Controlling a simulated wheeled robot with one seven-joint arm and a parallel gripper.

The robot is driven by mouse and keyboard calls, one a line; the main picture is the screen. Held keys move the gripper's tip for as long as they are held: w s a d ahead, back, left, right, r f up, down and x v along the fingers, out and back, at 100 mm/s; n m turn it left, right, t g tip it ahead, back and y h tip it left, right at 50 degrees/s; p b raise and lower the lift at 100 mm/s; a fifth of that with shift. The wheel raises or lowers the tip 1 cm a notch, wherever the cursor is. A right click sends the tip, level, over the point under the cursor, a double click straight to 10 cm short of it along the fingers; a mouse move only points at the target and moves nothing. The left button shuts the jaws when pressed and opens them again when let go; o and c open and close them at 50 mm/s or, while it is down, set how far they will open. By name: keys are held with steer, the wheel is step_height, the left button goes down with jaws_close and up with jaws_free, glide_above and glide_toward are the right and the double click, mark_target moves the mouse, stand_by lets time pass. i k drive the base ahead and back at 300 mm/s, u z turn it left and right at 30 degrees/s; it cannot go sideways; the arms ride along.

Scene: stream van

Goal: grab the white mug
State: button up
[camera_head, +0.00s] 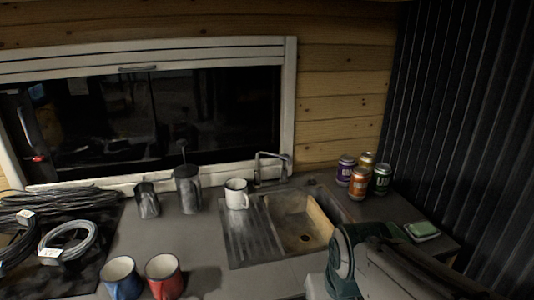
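The white mug (236,195) stands upright at the back of the ribbed drainboard (247,243), left of the sink basin and just below the window frame. Its rim is dark and its opening faces up. Part of my arm shows at the bottom right, right of and nearer than the mug, with the sink between them. My gripper's fingers do not show in this view.
The sink (300,222) and faucet (271,165) are right of the mug. A blue mug (122,279) and red mug (164,276) are in front. Several cans (358,184) stand right; cables (68,242) lie left.

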mark_target(239, 197)
steer(key=z, duration=0.7)
steer(key=k, duration=0.7)
steer(key=u, duration=0.65)
steer(key=i, duration=1)
